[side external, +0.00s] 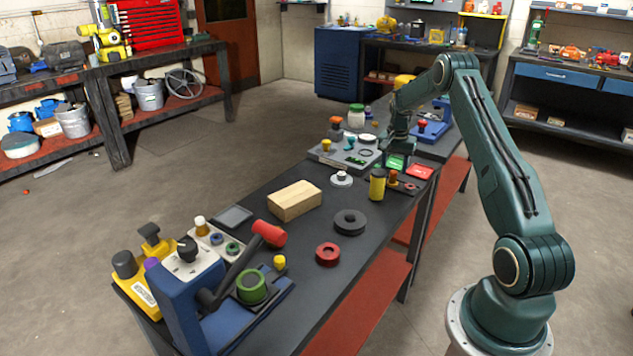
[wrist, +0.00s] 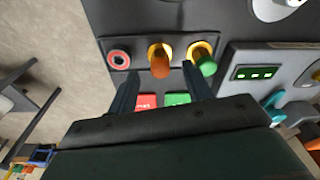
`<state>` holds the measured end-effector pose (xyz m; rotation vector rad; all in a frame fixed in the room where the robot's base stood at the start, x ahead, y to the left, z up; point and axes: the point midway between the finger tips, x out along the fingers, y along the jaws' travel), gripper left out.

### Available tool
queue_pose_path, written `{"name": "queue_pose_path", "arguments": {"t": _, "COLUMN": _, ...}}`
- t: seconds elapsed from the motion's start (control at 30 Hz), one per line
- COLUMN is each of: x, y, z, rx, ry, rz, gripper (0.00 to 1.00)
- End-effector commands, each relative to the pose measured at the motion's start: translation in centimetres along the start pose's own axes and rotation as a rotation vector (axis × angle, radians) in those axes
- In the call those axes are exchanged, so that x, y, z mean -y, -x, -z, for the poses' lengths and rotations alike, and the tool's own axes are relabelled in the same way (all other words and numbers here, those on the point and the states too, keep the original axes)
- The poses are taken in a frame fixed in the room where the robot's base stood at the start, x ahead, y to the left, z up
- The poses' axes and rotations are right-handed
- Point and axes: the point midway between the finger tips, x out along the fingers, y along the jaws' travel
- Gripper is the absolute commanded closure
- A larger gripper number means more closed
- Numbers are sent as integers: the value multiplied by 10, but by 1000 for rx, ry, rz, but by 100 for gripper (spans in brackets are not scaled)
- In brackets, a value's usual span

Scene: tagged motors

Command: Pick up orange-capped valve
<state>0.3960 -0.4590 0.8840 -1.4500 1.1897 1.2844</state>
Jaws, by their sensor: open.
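The orange-capped valve (wrist: 160,65) stands on a small dark panel (wrist: 137,48), with a yellow base and an orange top. It also shows in the side view (side external: 393,178). On the same panel are a red ring (wrist: 118,58) to its left and a yellow piece with a green end (wrist: 204,62) to its right. My gripper (wrist: 156,78) is open, with one finger on each side of the orange cap as seen in the wrist view; contact cannot be told. In the side view my gripper (side external: 397,155) is over the bench beside the panel, its fingertips hard to make out.
Red (side external: 420,171) and green (side external: 396,162) labels lie by the panel. A grey tray (side external: 340,160) with small parts is to the left. A black ring (side external: 349,222) and wooden block (side external: 295,201) lie nearer the camera.

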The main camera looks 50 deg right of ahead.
Motion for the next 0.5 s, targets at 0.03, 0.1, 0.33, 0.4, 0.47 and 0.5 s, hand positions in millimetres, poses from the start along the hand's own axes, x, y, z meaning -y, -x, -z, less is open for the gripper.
{"name": "queue_pose_path", "arguments": {"t": 0.03, "x": 0, "y": -6, "z": 0, "rx": 2, "ry": 0, "rz": -1, "gripper": 50}}
{"name": "queue_pose_path", "arguments": {"t": 0.1, "x": 0, "y": -15, "z": 0, "rx": 2, "ry": 0, "rz": -1, "gripper": 50}}
{"name": "queue_pose_path", "arguments": {"t": 0.33, "x": 0, "y": -38, "z": 1, "rx": 1, "ry": 0, "rz": -1, "gripper": 50}}
{"name": "queue_pose_path", "arguments": {"t": 0.4, "x": 0, "y": -42, "z": 1, "rx": 1, "ry": 0, "rz": -1, "gripper": 50}}
{"name": "queue_pose_path", "arguments": {"t": 0.47, "x": 0, "y": -43, "z": 1, "rx": 0, "ry": 0, "rz": 0, "gripper": 50}}
{"name": "queue_pose_path", "arguments": {"t": 0.5, "x": 0, "y": -43, "z": 1, "rx": 0, "ry": 0, "rz": 0, "gripper": 50}}
